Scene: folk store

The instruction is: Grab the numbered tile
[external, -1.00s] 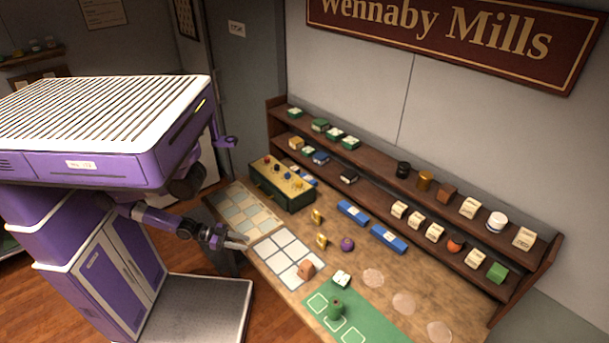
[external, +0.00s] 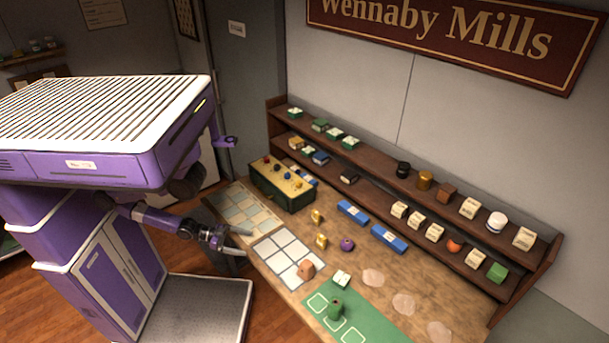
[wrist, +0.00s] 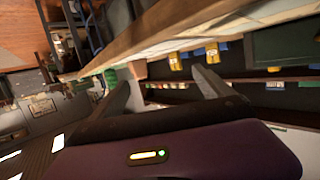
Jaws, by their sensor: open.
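My gripper (external: 246,243) is open and empty at the near left edge of the table, beside a white grid board (external: 268,246). Its two spread fingers also show in the wrist view (wrist: 163,80), with nothing between them. A small white and green tile-like piece (external: 341,279) lies on the table right of the grid. Two small yellow pieces stand beyond the grid, one farther back (external: 316,216) and one nearer (external: 321,240). I cannot read a number on any piece, so I cannot tell which is the numbered tile.
A tan block (external: 306,270) sits on the grid's right corner. A green cylinder (external: 335,309) stands on a green mat (external: 375,328). A purple round piece (external: 347,244), blue boxes (external: 352,212) and a green box with knobs (external: 283,190) stand farther back. A stocked shelf (external: 380,178) lines the wall.

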